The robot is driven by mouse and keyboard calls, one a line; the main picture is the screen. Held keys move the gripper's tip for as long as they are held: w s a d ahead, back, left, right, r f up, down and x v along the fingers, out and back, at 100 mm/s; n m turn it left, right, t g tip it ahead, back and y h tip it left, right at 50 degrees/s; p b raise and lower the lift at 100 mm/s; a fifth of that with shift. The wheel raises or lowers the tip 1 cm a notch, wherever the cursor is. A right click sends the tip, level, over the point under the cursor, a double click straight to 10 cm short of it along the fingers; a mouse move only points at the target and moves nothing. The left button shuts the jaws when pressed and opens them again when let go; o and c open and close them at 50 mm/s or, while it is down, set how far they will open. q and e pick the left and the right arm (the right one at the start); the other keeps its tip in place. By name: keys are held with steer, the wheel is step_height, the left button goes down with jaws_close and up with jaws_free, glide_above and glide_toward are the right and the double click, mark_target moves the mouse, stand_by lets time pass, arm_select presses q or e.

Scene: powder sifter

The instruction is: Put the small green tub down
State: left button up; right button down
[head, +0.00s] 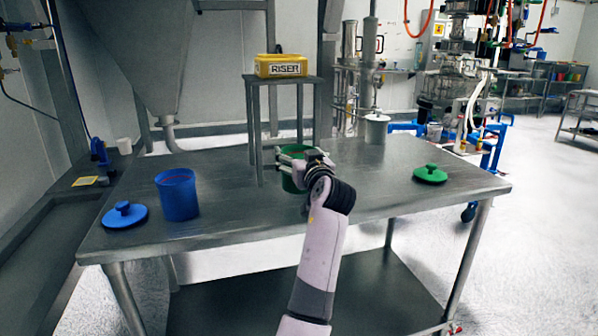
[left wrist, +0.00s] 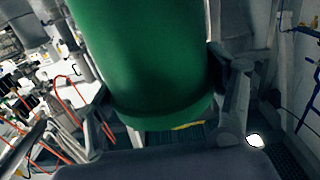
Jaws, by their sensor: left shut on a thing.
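The small green tub (head: 291,184) is in the middle of the head view, over the steel table (head: 235,215), close to the riser's legs. My left gripper (head: 293,158) is shut around it, and the wrist hides part of the tub. In the left wrist view the tub (left wrist: 145,60) fills the middle, with a finger of my left gripper (left wrist: 160,85) on each side. I cannot tell whether its base touches the table. A green lid (head: 430,174) with a knob lies on the table at the right. My right gripper is not in view.
A blue tub (head: 177,195) and a blue lid (head: 125,215) are on the table at the left. A small riser stand (head: 283,80) carries a yellow RISER box (head: 281,67) behind my gripper. A grey lidded pot (head: 376,130) stands at the back right. The table's front right is clear.

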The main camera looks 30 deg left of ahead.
arm_select(q)
step_height(320, 180, down, 4)
steer(key=shift+r, duration=0.1)
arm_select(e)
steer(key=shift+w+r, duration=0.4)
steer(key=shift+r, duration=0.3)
arm_select(q)
steer(key=o, duration=1.3)
steer(key=shift+o, duration=0.2)
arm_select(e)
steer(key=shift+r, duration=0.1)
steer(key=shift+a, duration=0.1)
